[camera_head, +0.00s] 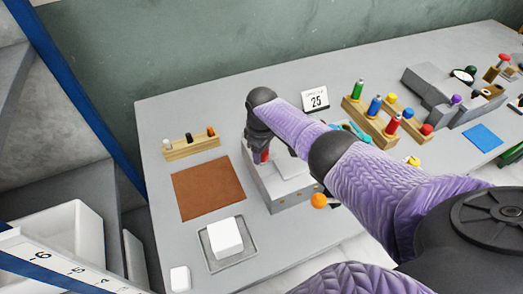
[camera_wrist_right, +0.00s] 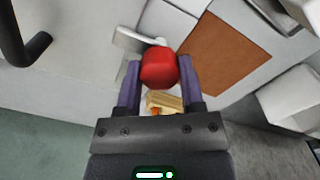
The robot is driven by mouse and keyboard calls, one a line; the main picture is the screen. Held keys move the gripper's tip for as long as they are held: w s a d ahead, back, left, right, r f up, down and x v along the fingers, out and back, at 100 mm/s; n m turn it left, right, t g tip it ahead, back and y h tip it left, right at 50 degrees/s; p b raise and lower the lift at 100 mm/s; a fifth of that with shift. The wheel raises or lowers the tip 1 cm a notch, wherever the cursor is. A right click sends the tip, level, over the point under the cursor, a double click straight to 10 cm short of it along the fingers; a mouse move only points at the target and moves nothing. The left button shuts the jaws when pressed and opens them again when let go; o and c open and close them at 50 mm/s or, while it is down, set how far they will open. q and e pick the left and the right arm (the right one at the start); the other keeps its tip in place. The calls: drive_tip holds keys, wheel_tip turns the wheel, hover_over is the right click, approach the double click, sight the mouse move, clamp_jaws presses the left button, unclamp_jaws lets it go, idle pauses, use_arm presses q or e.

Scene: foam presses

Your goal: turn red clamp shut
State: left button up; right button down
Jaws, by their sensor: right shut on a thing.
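The red clamp knob (camera_wrist_right: 159,68) sits between the two purple-grey fingers of my right gripper (camera_wrist_right: 159,85) in the right wrist view. The fingers are shut on it from both sides. In the head view my right gripper (camera_head: 262,148) points down at the back left corner of the grey press (camera_head: 290,198), and a little red of the clamp (camera_head: 263,156) shows below it. My right arm hides part of the press. The clamp's exact angle cannot be told. My left gripper is not in view.
A brown mat (camera_head: 208,188) and a wooden peg rack (camera_head: 191,147) lie left of the press. A white foam block (camera_head: 226,237) sits on a grey tray (camera_head: 249,262) in front. A calendar card (camera_head: 315,99) and peg racks (camera_head: 372,122) stand behind my arm.

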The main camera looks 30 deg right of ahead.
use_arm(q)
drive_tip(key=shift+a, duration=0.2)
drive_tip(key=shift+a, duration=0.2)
use_arm(e)
drive_tip(key=shift+c, duration=1.1)
unclamp_jaws()
wheel_tip(320, 180, up, 10)
drive_tip(key=p, duration=0.4)
drive_tip(key=shift+f, duration=0.2)
drive_tip(key=shift+r, duration=0.2)
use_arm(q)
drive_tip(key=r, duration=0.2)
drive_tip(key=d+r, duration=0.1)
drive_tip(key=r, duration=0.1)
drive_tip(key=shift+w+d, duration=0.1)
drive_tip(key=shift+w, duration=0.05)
